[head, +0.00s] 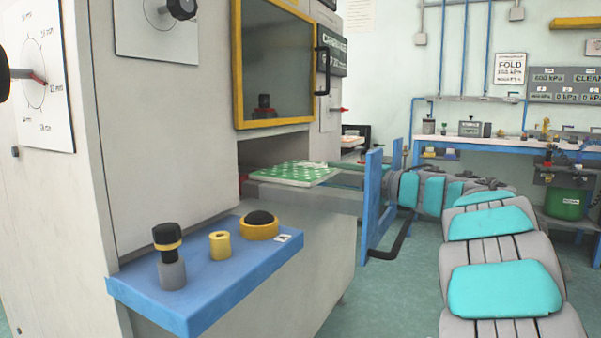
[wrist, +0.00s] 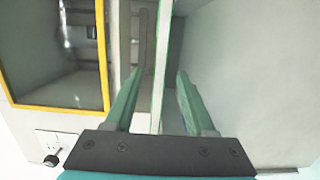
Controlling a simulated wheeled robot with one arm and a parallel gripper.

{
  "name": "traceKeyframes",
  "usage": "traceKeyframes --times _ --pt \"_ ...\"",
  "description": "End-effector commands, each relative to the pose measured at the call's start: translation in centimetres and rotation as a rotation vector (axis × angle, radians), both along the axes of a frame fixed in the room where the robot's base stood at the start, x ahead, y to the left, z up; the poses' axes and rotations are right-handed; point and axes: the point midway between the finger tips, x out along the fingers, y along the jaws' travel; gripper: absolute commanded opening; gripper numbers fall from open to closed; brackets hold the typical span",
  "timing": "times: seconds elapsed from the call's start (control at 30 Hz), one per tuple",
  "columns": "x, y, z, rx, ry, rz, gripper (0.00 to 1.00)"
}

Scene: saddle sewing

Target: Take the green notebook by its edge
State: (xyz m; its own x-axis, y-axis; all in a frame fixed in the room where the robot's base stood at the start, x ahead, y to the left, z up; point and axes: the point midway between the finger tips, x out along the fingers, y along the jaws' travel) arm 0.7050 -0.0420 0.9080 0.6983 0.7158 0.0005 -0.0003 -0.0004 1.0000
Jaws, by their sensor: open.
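The green notebook (head: 292,174), with a pale pattern on its cover, lies flat in the machine's slot below the yellow-framed window. Its near edge sticks out toward my arm. My gripper (head: 334,172) reaches in from the right, close to that edge. In the wrist view my gripper (wrist: 162,78) is open, with green fingers apart. The notebook seems to show there edge-on as a thin pale strip (wrist: 160,60) between the fingers. Contact with either finger cannot be made out. The notebook's far part is inside the slot.
A blue ledge (head: 215,272) with knobs juts from the machine in front. The yellow-framed window (head: 272,65) is above the slot, with a black handle (head: 322,70) at its right. A blue workbench (head: 500,143) stands at the back right.

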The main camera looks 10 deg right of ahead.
Motion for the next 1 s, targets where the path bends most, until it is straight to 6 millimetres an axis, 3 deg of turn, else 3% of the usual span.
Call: traceKeyframes --times 0.43,0.7,1.0 --pt "3.2 3.6 0.0 0.001 0.000 0.001 0.55" --pt "3.4 3.9 0.0 0.001 0.000 0.000 0.54" --pt "3.4 3.9 0.0 0.001 0.000 0.000 0.20"
